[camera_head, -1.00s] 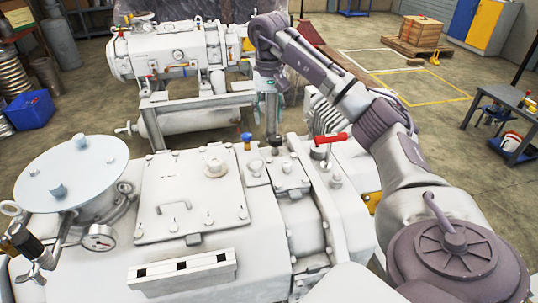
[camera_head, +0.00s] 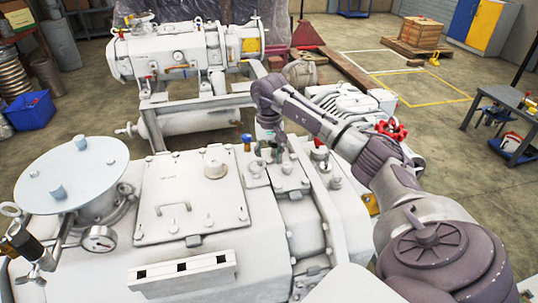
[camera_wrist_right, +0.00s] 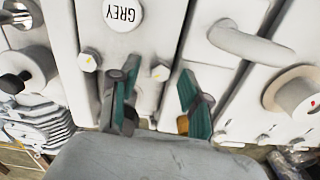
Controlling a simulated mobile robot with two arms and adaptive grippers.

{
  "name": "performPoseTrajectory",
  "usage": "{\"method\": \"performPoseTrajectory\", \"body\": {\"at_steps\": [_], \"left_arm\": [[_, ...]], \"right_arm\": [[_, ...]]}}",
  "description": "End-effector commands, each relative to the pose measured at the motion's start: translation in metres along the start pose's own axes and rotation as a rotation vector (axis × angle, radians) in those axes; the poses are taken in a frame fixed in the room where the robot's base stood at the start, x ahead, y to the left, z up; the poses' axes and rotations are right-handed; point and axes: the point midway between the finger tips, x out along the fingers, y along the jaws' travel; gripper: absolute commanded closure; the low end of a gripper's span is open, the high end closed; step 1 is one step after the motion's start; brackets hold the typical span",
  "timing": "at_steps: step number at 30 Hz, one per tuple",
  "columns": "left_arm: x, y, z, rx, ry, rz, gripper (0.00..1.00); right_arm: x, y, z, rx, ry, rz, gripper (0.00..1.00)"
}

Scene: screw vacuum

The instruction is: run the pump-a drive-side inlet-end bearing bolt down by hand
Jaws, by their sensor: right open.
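My right gripper (camera_head: 275,152) is low over the white pump housing (camera_head: 165,195) in the head view, beside the raised bearing covers. In the right wrist view its two green-padded fingers (camera_wrist_right: 158,103) are apart with nothing gripped. A small bolt head (camera_wrist_right: 160,73) shows between and just beyond the fingers, by a pale cylindrical boss. Another bolt head (camera_wrist_right: 88,62) lies left of the fingers, and a brass-coloured piece (camera_wrist_right: 182,124) is partly hidden by the right finger. I cannot tell which bolt is the inlet-end bearing bolt.
A blue-capped fitting (camera_head: 247,142) stands just left of the gripper. A red-handled fitting (camera_head: 318,145) is close to my right forearm, and a red handwheel (camera_head: 390,130) is beyond it. A second pump (camera_head: 185,50) stands behind.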

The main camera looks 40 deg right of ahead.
Motion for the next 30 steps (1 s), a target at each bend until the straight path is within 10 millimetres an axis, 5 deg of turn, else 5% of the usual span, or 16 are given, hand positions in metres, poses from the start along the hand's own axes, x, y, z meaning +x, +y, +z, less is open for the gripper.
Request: {"method": "performPoseTrajectory", "body": {"at_steps": [5,14,30], "left_arm": [[0.0001,-0.0001,0.0,0.0,0.0,0.0,0.43],[0.0001,-0.0001,-0.0001,0.0,0.0,0.0,0.43],[-0.0025,-0.0002,-0.0005,0.0,0.001,0.0,0.43]], "right_arm": [[0.0,-0.0002,-0.0001,0.0,0.0,0.0,0.53],[-0.0003,-0.0002,-0.0001,0.0,0.0,0.0,1.0],[-0.0013,0.0004,-0.0005,0.138,0.0,0.0,1.0]]}}
